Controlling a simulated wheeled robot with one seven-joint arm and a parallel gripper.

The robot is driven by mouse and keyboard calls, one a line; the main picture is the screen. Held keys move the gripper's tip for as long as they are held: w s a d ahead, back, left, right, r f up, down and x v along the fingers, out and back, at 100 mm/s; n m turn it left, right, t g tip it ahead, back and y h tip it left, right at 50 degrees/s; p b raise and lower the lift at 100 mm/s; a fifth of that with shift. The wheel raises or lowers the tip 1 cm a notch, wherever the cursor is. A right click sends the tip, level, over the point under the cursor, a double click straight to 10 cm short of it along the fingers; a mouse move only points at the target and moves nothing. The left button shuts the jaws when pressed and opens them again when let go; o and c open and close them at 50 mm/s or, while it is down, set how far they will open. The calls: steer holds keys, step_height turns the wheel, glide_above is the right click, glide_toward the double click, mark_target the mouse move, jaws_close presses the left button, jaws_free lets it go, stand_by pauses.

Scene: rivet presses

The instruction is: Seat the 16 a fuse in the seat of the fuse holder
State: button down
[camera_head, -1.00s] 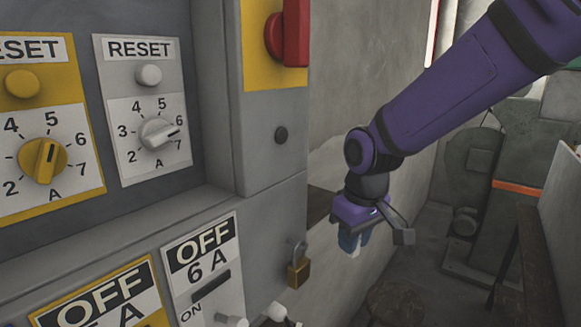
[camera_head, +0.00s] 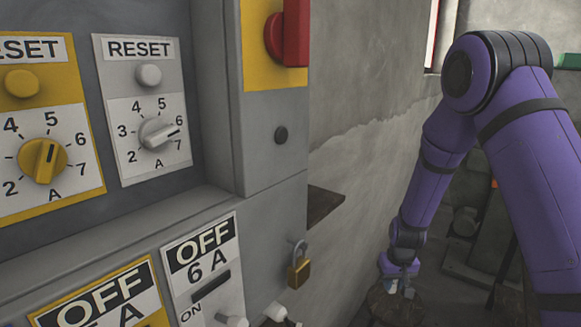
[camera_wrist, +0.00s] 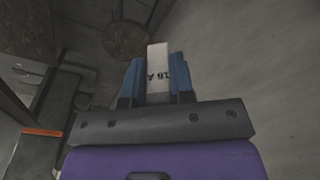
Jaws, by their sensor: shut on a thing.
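My gripper (camera_head: 400,272) hangs low at the right of the head view, in front of or over a round brown stool top. In the wrist view its blue fingers (camera_wrist: 157,78) are shut on the white fuse (camera_wrist: 157,60). The fuse is a pale block with dark, upside-down lettering that looks like "16 A". It sticks out beyond the fingertips, apart from any seat. The fuse is too small to make out clearly in the head view. I cannot make out the fuse holder in either view.
A grey control cabinet (camera_head: 275,215) with dials and switches fills the left. A brass padlock (camera_head: 299,272) hangs on it. A brown shelf (camera_head: 325,203) juts from the wall behind. The round stool top (camera_head: 385,308) also shows in the wrist view (camera_wrist: 128,40).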

steer(key=shift+w+d+f+m, duration=0.1)
steer(key=shift+d+f+m, duration=0.2)
steer(key=shift+d+f, duration=0.85)
